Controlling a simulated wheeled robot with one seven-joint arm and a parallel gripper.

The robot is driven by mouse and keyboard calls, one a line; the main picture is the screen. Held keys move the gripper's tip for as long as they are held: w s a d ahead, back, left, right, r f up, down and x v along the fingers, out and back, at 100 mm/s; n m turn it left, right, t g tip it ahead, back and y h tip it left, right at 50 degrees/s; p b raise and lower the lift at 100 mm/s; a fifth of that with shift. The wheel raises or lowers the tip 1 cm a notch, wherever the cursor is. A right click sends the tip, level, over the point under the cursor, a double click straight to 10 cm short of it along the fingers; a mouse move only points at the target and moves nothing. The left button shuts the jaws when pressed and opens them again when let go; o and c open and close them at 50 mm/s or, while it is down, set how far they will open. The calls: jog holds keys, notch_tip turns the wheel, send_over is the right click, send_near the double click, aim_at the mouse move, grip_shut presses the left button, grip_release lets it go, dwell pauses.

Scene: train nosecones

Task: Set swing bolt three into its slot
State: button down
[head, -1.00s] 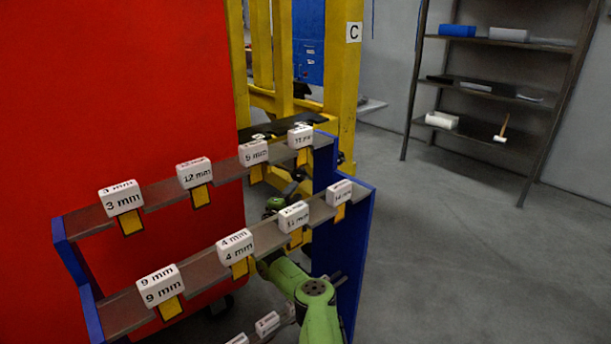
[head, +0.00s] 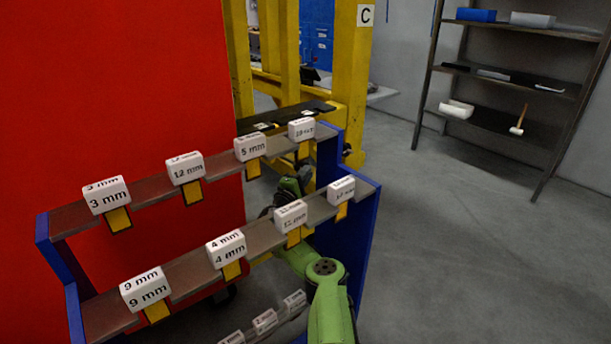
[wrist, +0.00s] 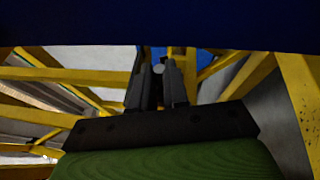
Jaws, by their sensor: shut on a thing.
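In the wrist view my gripper (wrist: 158,88) has its two dark fingers close together around a small grey round-ended piece (wrist: 158,67). It may be the swing bolt, but too little of it shows to be sure. I cannot make out the slot for swing bolt three in either view.
A red panel (head: 110,80) is at left and a yellow frame (head: 352,75) behind. A dark blue surface (wrist: 160,22) spans the wrist view's top. Floor (head: 430,270) at right is clear.

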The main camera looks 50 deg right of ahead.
notch_tip(320, 180, up, 3)
jog(key=n+p, duration=0.1)
jog(key=p, duration=0.2)
jog(key=shift+w+f+n+y+p, duration=0.1)
jog(key=shift+w+n+y+p, duration=0.05)
jog(key=shift+n+y+p, duration=0.2)
jog(key=c, duration=1.1)
grip_release()
jog(key=shift+f, duration=0.1)
